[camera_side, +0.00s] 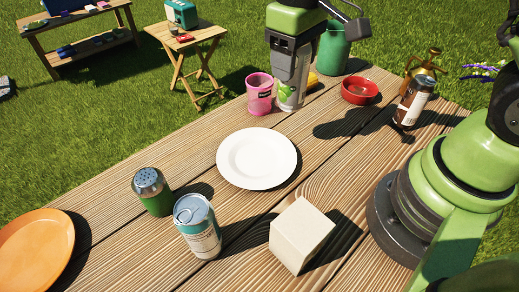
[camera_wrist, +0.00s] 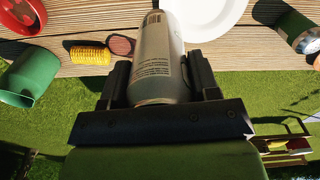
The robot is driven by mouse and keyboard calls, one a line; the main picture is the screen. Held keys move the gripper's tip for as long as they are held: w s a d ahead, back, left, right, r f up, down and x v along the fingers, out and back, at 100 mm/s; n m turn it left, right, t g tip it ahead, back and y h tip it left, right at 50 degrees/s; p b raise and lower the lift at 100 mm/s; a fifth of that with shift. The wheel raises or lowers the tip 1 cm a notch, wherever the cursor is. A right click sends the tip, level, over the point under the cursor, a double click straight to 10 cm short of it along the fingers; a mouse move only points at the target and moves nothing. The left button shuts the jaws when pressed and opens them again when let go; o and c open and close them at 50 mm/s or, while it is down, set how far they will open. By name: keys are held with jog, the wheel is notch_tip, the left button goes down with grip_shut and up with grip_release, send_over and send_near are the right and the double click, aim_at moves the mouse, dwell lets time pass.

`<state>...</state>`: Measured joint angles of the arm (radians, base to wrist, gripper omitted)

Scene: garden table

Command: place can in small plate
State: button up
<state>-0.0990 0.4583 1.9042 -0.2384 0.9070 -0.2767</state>
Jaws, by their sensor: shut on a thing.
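My gripper (camera_side: 292,62) is shut on a pale grey can (camera_side: 289,96) at the far side of the table, pointing down. The wrist view shows the can (camera_wrist: 157,60) between the two fingers, with printed text and a barcode on its side. I cannot tell whether its lower end touches the table. The small white plate (camera_side: 257,158) lies empty on the middle of the table, nearer the side camera than the gripper. Its edge shows at the top of the wrist view (camera_wrist: 205,15). A second, blue-and-white can (camera_side: 198,226) stands at the front.
A pink cup (camera_side: 259,94) stands close beside the held can. A red bowl (camera_side: 360,90), green container (camera_side: 334,48) and brown bottle (camera_side: 413,103) are to the right. A green shaker (camera_side: 152,192), cream block (camera_side: 301,235) and orange plate (camera_side: 36,250) are nearer the side camera.

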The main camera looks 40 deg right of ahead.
jog(key=a, duration=0.7)
jog(key=shift+w+a+f, duration=0.15)
jog(key=shift+a+f, duration=0.05)
jog(key=shift+f, duration=1.4)
jog(key=shift+w+a+f, duration=0.1)
jog(key=shift+a+f, duration=0.05)
jog(key=shift+f, duration=1.5)
jog(key=shift+w+a+f, duration=0.15)
jog(key=shift+a+f, duration=0.05)
jog(key=shift+f, duration=1.4)
jog(key=o, duration=1.2)
jog(key=shift+f, duration=0.15)
jog(key=shift+c, duration=0.2)
